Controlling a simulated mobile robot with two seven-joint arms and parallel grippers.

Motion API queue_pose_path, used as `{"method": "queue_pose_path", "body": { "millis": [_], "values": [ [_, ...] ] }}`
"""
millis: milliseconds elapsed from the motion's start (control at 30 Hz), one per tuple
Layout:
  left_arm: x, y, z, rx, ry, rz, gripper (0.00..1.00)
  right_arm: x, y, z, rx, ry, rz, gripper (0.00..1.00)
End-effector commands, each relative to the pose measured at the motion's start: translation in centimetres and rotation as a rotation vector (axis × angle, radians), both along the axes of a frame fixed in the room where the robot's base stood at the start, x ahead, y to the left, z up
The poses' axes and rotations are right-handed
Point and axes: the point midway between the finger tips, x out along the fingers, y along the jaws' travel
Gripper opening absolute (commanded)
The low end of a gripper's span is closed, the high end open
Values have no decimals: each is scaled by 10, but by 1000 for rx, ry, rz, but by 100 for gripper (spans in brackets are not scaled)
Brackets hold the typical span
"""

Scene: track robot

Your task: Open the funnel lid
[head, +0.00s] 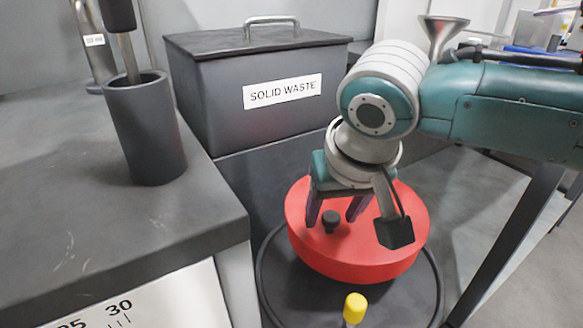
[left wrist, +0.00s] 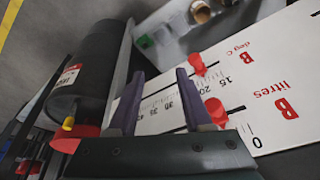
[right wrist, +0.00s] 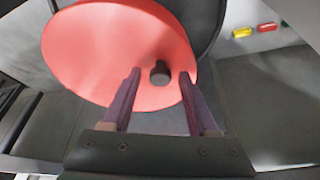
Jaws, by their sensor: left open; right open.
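The funnel lid (head: 355,255) is a red disc with a small black knob (head: 331,222), seated on a dark round vessel in the head view. My right gripper (head: 332,217) is open over the lid, fingers pointing down at either side of the knob. In the right wrist view the knob (right wrist: 160,74) shows between the two fingertips (right wrist: 159,73), with a gap on both sides; I cannot tell how far down the fingers reach. My left gripper (left wrist: 160,75) is open and empty in the left wrist view, in front of a white scale panel.
A grey solid waste bin (head: 210,105) stands behind the lid. A dark cup (head: 148,130) stands on the grey counter (head: 90,225) at left. A yellow knob (head: 355,307) sticks up in front of the lid. A dark cylinder (left wrist: 95,70) is beside my left gripper.

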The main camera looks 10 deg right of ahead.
Motion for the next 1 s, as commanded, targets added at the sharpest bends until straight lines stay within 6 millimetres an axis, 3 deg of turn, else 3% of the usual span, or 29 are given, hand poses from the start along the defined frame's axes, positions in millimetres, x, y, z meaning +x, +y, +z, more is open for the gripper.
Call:
{"method": "queue_pose_path", "body": {
  "millis": [133, 633, 1000],
  "values": [
    [0, 0, 0, 0, 1, 0, 50, 0, 0, 1, 0, 0, 1, 58],
    [0, -1, 0, -4, 2, 2, 50, 0, 0, 0, -1, 1, 1, 1],
    [0, -3, 0, -10, 2, 6, 50, 0, 0, 0, -1, 1, 0, 0]
  ]
}}
